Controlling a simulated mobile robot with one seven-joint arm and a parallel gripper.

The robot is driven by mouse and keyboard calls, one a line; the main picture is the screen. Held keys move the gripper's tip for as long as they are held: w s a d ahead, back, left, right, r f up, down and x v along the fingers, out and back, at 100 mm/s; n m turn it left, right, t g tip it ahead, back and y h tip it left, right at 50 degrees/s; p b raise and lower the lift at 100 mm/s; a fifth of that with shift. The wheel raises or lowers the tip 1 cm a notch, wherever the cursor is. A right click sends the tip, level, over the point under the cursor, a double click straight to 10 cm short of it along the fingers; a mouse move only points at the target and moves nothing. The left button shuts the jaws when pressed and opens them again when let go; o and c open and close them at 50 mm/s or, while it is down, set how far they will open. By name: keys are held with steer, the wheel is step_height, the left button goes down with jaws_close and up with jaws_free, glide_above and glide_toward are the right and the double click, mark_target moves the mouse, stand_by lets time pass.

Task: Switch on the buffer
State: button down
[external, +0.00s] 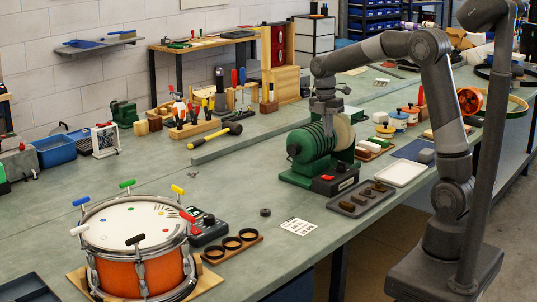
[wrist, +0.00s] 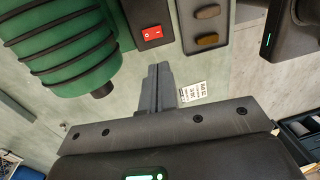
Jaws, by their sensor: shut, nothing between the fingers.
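The buffer (external: 308,143) is a green ribbed motor with a pale wheel (external: 344,132), on a green base. Its black switch box (external: 340,182) sits at the front of the base. A red rocker switch (wrist: 152,32) shows on that box in the wrist view, with the green motor (wrist: 60,45) to its left. My gripper (wrist: 159,67) is shut and empty, its fingertips just below the red switch in the wrist picture. I cannot tell the height between them. In the external view my gripper (external: 324,122) hangs pointing down over the buffer, its tips partly hidden.
A dark tray (external: 342,207) with small brown blocks lies right of the switch box. A white tray (external: 400,173) is farther right. An orange drum (external: 135,265) stands at the front left. A printed card (external: 299,227) lies on the bench, with clear bench around it.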

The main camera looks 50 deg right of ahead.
mark_target(331, 177)
steer(key=f, duration=0.4)
steer(key=s+f, duration=0.1)
steer(key=f, duration=0.9)
steer(key=shift+s, duration=0.4)
